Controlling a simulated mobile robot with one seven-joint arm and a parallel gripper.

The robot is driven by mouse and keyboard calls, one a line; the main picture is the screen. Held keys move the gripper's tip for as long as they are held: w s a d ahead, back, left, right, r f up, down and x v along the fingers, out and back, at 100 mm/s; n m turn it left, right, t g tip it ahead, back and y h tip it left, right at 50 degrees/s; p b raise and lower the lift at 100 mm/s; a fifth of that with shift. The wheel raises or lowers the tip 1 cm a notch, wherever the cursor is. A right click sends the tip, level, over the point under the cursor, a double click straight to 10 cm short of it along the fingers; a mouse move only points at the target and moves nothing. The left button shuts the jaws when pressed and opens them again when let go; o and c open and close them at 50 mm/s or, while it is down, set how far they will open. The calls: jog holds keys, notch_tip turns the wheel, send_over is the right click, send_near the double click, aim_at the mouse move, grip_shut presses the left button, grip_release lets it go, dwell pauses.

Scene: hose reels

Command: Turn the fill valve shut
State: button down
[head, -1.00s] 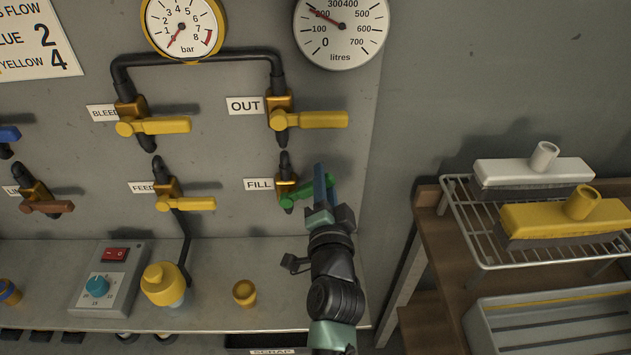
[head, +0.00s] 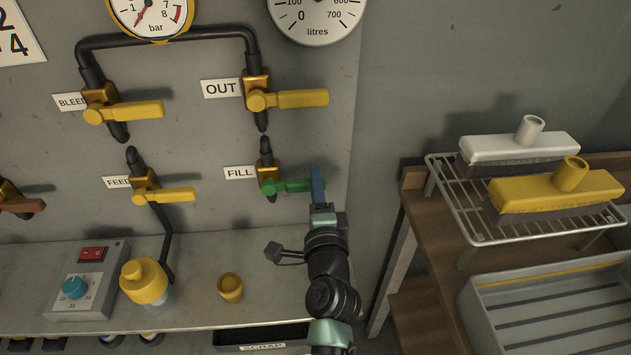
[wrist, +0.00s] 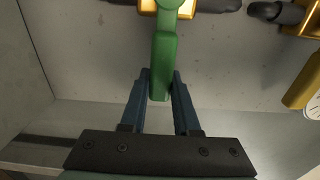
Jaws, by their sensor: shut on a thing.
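The fill valve has a green lever handle (head: 288,186) on a brass body (head: 267,176), beside the FILL label (head: 240,172). In the head view the lever points right, roughly level. My gripper (head: 318,183) is at the lever's free end, with its blue fingers shut on it. The wrist view shows the green handle (wrist: 162,68) with its end between the two blue fingertips (wrist: 160,88). The finger nearer the camera hides the tip of the lever in the head view.
The OUT valve lever (head: 300,98) is above, and the FEED lever (head: 170,196) is to the left. A rack (head: 478,228) with two brush heads stands at right.

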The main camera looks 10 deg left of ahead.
jog(key=shift+f, duration=0.2)
jog(key=c, duration=0.6)
grip_release()
jog(key=shift+r, duration=0.1)
jog(key=shift+c, duration=0.2)
jog(key=shift+s, duration=0.1)
jog(key=v, duration=1.3)
jog(key=shift+b, duration=0.45)
